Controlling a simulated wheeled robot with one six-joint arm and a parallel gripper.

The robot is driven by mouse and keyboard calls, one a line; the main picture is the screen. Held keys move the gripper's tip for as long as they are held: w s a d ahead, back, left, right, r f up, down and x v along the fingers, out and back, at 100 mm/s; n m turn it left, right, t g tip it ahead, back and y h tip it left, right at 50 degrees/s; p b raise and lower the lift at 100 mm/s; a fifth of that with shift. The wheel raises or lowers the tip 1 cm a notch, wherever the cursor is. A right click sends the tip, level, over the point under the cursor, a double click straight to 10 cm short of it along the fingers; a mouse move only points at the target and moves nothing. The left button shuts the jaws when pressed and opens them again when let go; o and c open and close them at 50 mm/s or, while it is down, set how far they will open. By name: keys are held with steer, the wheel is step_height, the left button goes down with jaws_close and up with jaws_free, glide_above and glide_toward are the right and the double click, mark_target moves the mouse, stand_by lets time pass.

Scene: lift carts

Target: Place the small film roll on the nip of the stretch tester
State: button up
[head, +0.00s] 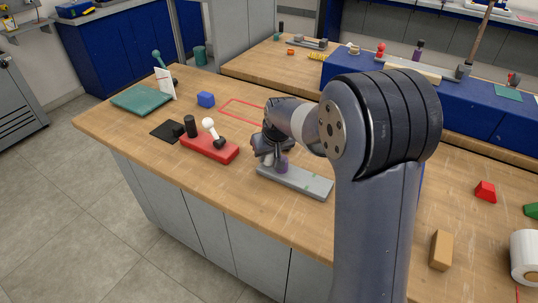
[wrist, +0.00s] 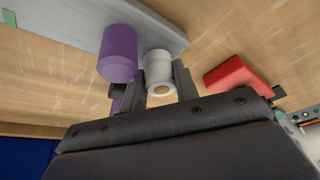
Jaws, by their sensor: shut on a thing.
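The small film roll (wrist: 158,66) is white with a tan core and sits between my gripper's fingers in the wrist view. My gripper (wrist: 162,84) is shut on it. In the head view my gripper (head: 268,152) is over the left end of the grey stretch tester (head: 305,183), which also shows in the wrist view (wrist: 80,22). A purple roller (wrist: 117,52) stands on the tester beside the film roll; it also shows in the head view (head: 281,167). I cannot tell whether roll and roller touch. A dark part near the left finger is partly hidden.
A red base (head: 208,148) with a white-knobbed lever and black cylinder stands left of the tester. A red outline (head: 240,111) marks bare wood behind. A tan block (head: 441,251) lies right.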

steer(key=shift+f, duration=0.35)
steer(key=o, duration=1)
steer(key=shift+o, duration=0.2)
steer(key=shift+r, duration=0.1)
steer(key=shift+r, duration=0.3)
steer(key=v, duration=1.1)
steer(key=shift+s+r, duration=0.2)
steer(key=shift+d, duration=0.15)
